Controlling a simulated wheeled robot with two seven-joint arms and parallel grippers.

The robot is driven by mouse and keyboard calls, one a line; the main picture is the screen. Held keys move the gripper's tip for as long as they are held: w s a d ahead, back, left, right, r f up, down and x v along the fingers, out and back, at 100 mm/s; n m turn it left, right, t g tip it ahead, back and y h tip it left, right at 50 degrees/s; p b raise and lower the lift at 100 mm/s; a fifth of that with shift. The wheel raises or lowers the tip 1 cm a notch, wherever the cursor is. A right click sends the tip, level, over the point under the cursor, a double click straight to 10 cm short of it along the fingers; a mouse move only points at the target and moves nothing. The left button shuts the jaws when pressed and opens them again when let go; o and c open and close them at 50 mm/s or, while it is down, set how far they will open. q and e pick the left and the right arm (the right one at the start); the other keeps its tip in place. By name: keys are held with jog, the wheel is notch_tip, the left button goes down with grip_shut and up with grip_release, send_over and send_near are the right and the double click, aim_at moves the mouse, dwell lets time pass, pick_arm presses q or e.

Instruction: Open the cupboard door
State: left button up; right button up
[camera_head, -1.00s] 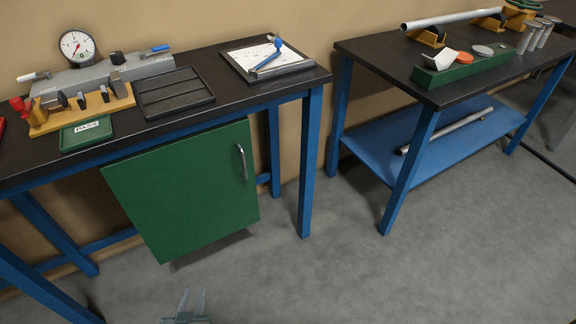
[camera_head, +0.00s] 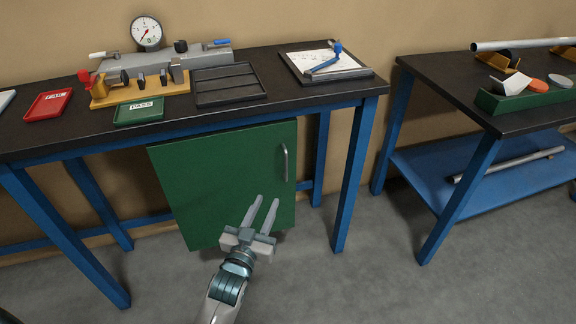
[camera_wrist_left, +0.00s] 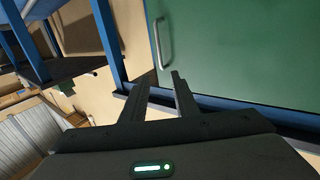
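The green cupboard door (camera_head: 215,180) hangs under the black-topped bench and looks closed. Its silver bar handle (camera_head: 285,162) stands upright near the door's right edge. My left gripper (camera_head: 262,212) is in front of the lower right part of the door, below the handle, with its two fingers parted and nothing between them. In the left wrist view the fingers (camera_wrist_left: 158,95) are apart, and the handle (camera_wrist_left: 162,42) shows beyond them on the green door (camera_wrist_left: 240,50), clear of the fingers. My right gripper is in neither view.
The bench top (camera_head: 235,115) holds a dial gauge (camera_head: 146,33), a red tray (camera_head: 48,103), a green PASS tray (camera_head: 139,111) and a clipboard (camera_head: 325,62). A blue bench leg (camera_head: 354,180) stands right of the door. The floor between the benches is clear.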

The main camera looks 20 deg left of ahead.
pick_arm(q)
jog(key=w, duration=1.7)
jog(key=shift+w, duration=0.2)
grip_shut()
